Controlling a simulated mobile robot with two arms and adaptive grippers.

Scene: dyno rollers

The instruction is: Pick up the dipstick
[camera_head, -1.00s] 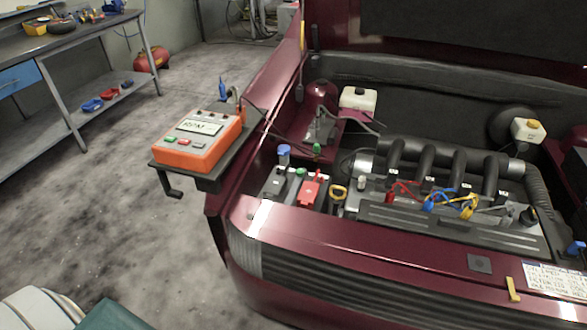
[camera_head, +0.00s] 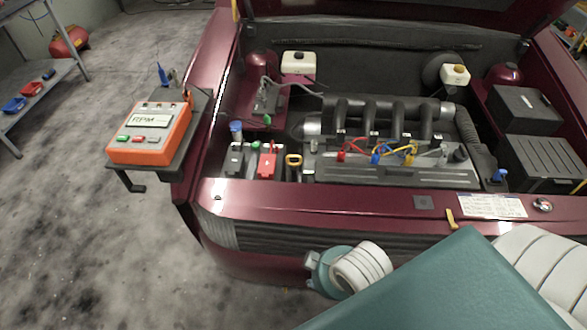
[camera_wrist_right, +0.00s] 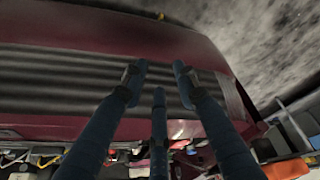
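The dipstick, seen as a yellow loop handle (camera_head: 293,161), stands upright in the engine bay between the red-topped battery (camera_head: 255,160) and the engine cover (camera_head: 390,172). Its lower part is hidden. My right arm comes in from the lower right in the head view, in front of the car's grille. The right gripper (camera_wrist_right: 158,80) shows in the right wrist view with its blue fingers apart and nothing between them. It faces the ribbed grille and is apart from the dipstick. I cannot pick out the dipstick surely in the right wrist view. My left gripper is not in view.
An orange RPM tester (camera_head: 150,134) sits on a bracket at the car's left side. The raised hood is above the bay, and the front edge (camera_head: 330,195) lies between my arm and the engine. Coloured wires (camera_head: 375,150) cross the engine.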

